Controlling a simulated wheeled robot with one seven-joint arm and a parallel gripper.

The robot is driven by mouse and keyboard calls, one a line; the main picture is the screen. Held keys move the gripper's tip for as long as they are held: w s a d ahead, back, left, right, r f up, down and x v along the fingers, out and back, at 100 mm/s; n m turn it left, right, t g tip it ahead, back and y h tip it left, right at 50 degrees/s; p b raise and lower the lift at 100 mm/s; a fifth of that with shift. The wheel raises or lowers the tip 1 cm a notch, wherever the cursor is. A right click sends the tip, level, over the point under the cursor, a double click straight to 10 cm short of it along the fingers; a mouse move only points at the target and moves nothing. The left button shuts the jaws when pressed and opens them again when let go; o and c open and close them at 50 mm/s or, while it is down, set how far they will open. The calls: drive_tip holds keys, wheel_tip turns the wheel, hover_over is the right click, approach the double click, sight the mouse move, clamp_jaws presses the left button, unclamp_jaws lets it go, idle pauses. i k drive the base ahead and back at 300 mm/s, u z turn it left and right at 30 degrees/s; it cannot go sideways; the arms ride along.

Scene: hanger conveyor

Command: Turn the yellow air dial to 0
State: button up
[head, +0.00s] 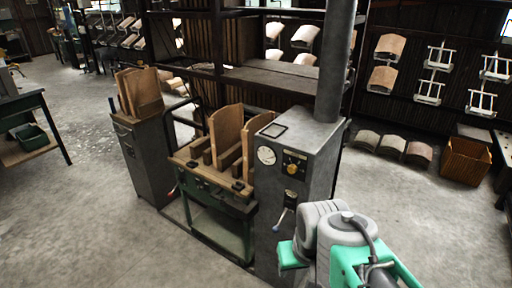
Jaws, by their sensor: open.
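The yellow air dial (292,168) is a small yellow knob on a dark plate. It sits on the front face of the grey control cabinet (317,160), to the right of a round white gauge (266,155). Its setting is too small to read. My grey and green arm shows at the bottom right, in front of the cabinet's lower part and below the dial. My gripper cannot be made out in the head view. Nothing is seen touching the dial.
A lever with a white handle (280,218) sticks out below the dial. A press table (215,183) with upright wooden boards adjoins the cabinet on the left. A grey pipe (336,60) rises from the cabinet top. Concrete floor (110,235) is clear at the left front.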

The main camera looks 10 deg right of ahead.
sight(292, 169)
drive_tip(key=u, duration=0.45)
drive_tip(key=k, duration=0.55)
drive_tip(key=u, duration=1.25)
drive_tip(key=i, duration=1.15)
drive_tip(key=z, duration=0.85)
